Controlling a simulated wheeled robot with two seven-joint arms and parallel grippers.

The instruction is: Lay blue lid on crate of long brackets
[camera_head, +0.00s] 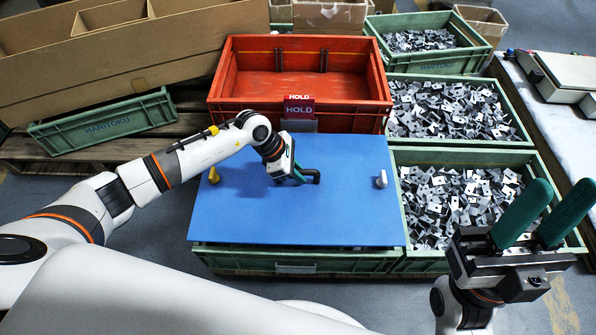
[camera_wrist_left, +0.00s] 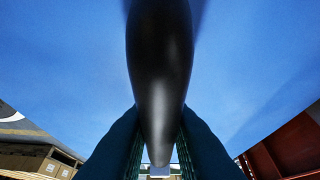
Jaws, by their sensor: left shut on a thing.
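The blue lid (camera_head: 300,215) lies flat over a green crate (camera_head: 290,263) in the front middle of the head view and covers its contents. Its front edge sits on or just above the crate's front rim; I cannot tell whether it touches all round. My left gripper (camera_head: 300,174) is shut on the lid's black handle (camera_head: 315,176). In the left wrist view the handle (camera_wrist_left: 160,70) stands between the fingers (camera_wrist_left: 160,150), with the blue lid (camera_wrist_left: 60,70) behind it. My right gripper (camera_head: 538,215) is open and empty at the right front, fingers pointing up.
Behind the lid stands an empty red crate (camera_head: 300,112) with a HOLD sign (camera_head: 299,107). Green crates of metal parts (camera_head: 445,205) stand to the right and behind. A yellow knob (camera_head: 214,175) and a white knob (camera_head: 381,179) are at the lid's sides. Cardboard boxes (camera_head: 120,50) are back left.

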